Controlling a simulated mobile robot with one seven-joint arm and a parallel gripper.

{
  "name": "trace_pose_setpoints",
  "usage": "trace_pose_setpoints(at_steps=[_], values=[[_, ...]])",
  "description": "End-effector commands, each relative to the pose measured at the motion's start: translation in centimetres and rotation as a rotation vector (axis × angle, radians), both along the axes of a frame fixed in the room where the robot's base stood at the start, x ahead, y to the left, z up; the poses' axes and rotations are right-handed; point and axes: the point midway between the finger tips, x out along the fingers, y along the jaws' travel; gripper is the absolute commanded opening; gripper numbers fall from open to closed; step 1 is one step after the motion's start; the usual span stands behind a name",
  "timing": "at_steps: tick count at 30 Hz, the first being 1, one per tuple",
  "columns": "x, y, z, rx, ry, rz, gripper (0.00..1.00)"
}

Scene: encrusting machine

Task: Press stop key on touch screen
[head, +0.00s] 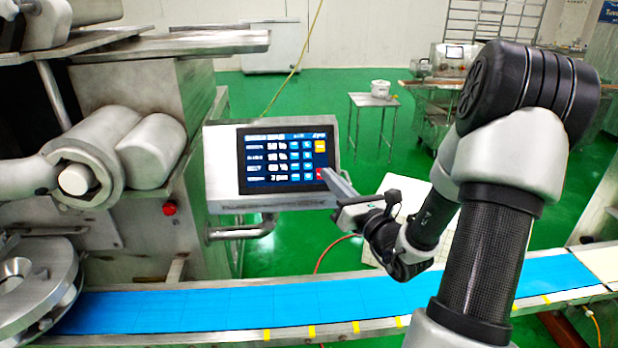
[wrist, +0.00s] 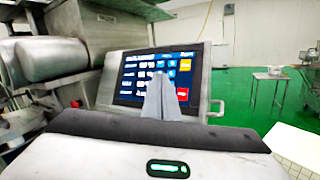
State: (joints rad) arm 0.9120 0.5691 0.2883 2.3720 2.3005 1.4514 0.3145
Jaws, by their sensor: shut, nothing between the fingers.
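The touch screen (head: 268,163) is a dark blue panel in a grey metal housing, left of my gripper in the head view. It also shows tilted in the wrist view (wrist: 135,72). Its red key, the likely stop key (head: 320,174), is at the lower right, below a yellow key (head: 320,146). My gripper (head: 326,174) is shut and empty, its fingertips at the red key in the head view and partly over it. In the wrist view the fingertips (wrist: 158,77) appear just left of the red key (wrist: 183,94). I cannot tell whether they touch the screen.
A blue conveyor belt (head: 240,308) runs below the screen and arm. The machine's metal body with a red button (head: 169,208) stands at left. A small table with a white bucket (head: 380,88) stands behind on open green floor.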

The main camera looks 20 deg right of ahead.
Motion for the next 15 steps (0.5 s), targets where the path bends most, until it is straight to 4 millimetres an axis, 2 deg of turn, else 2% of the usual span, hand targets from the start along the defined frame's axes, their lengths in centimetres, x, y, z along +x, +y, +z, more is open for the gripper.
trace_pose_setpoints(at_steps=[10,15], values=[[0.08,-0.08,-0.05,0.001,-0.001,-0.002,0.0],[0.94,-0.28,-0.79,0.0,-0.001,-0.001,0.0]])
